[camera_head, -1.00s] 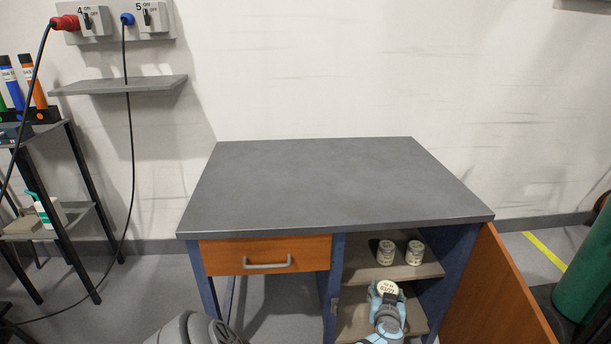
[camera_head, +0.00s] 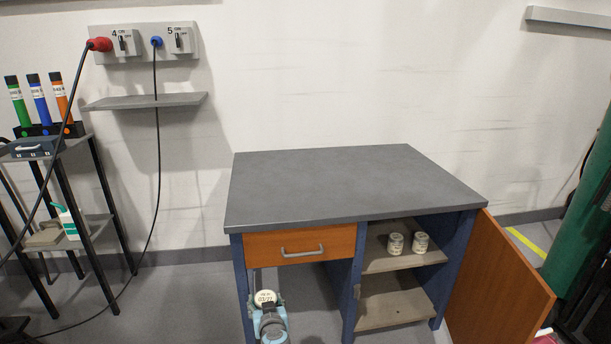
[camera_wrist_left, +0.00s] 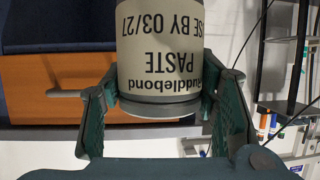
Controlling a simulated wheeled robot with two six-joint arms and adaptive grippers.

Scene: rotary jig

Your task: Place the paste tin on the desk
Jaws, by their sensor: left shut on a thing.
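The paste tin (camera_wrist_left: 158,60), cream with dark print reading "Ruddlebond PASTE", is between the fingers of my left gripper (camera_wrist_left: 160,108) in the left wrist view. In the head view the tin's pale lid (camera_head: 265,298) shows at the bottom, with my left gripper (camera_head: 268,316) shut on it. They are in front of the desk's left side, below the drawer and lower than the desk top. The desk (camera_head: 350,185) has a bare grey top. My right gripper is not in view.
The orange drawer (camera_head: 300,244) is shut. The cabinet door (camera_head: 497,285) stands open at the right. Two similar tins (camera_head: 395,244) (camera_head: 420,242) stand on the upper shelf.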

